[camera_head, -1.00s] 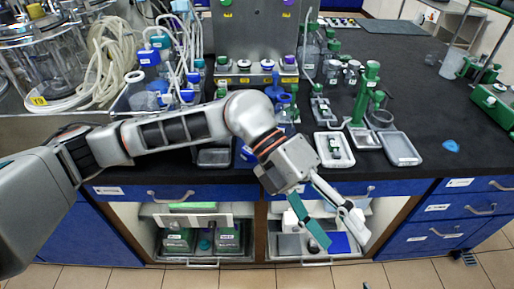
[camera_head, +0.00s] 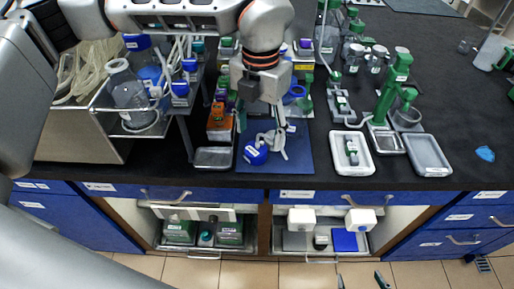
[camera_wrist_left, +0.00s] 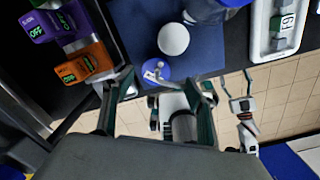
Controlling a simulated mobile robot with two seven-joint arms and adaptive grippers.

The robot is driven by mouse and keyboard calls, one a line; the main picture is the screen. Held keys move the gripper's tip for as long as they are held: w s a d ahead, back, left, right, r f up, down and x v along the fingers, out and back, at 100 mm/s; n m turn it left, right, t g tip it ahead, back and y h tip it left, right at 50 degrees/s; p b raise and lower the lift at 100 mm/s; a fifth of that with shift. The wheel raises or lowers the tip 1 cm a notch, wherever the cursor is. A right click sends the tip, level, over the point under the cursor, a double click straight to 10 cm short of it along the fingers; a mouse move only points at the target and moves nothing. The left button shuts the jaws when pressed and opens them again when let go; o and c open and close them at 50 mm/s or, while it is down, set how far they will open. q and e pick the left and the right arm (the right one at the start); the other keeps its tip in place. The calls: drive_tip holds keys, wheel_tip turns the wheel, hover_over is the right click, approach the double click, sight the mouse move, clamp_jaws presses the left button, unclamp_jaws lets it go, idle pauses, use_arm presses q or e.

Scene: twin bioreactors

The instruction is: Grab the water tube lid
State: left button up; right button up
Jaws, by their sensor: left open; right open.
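A blue round lid with a small pale tube fitting on top, which I take for the water tube lid (camera_head: 256,154), lies near the front edge of the blue mat (camera_head: 300,160). It also shows in the left wrist view (camera_wrist_left: 156,70). My left gripper (camera_head: 263,138) is open over the mat, close to the lid. In the left wrist view the lid appears between its fingertips (camera_wrist_left: 166,82), with no grip on it visible. Only the fingertips of my right gripper (camera_head: 360,281) show at the bottom edge, apart and empty over the floor.
A white round piece (camera_wrist_left: 173,39) sits beside the lid. An orange device (camera_head: 219,122) and a metal tray (camera_head: 213,158) stand left of the mat. A white tray (camera_head: 367,164) and grey tray (camera_head: 428,155) are on the right. The counter's front edge is close.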

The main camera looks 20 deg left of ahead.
sight(257, 147)
use_arm(q)
drive_tip(key=shift+w+a+f, duration=0.1)
drive_tip(key=shift+a+f, duration=0.05)
drive_tip(key=shift+f, duration=1.2)
drive_tip(key=shift+a+f, duration=0.15)
drive_tip(key=shift+f, duration=1.2)
drive_tip(key=c, duration=1.1)
